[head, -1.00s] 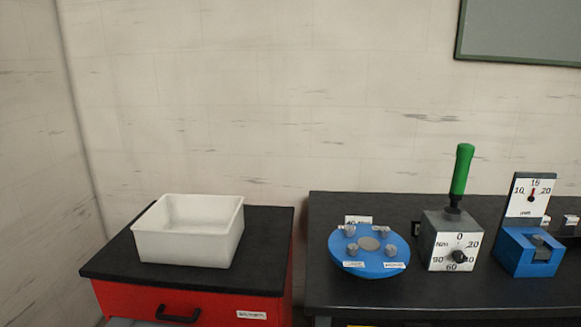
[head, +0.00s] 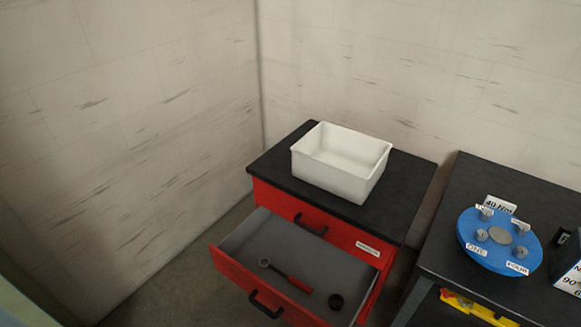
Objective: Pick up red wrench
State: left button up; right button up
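A red-handled wrench (head: 287,276) lies in the open lower drawer (head: 236,240) of a red cabinet. Its dark ring-shaped head points to the upper left and its red handle to the lower right. It lies flat on the grey drawer floor, apart from a small black round part (head: 336,301) to its right. Neither of my grippers shows in the head view.
The red cabinet (head: 388,256) has a black top (head: 277,166) with an empty white bin (head: 341,182) on it. A dark workbench (head: 465,180) at right bears a blue disc fixture (head: 487,256). Yellow items (head: 470,306) sit below it. The floor left of the drawer is clear.

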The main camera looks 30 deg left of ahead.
aim_at(284, 275)
jog(key=u, duration=1.05)
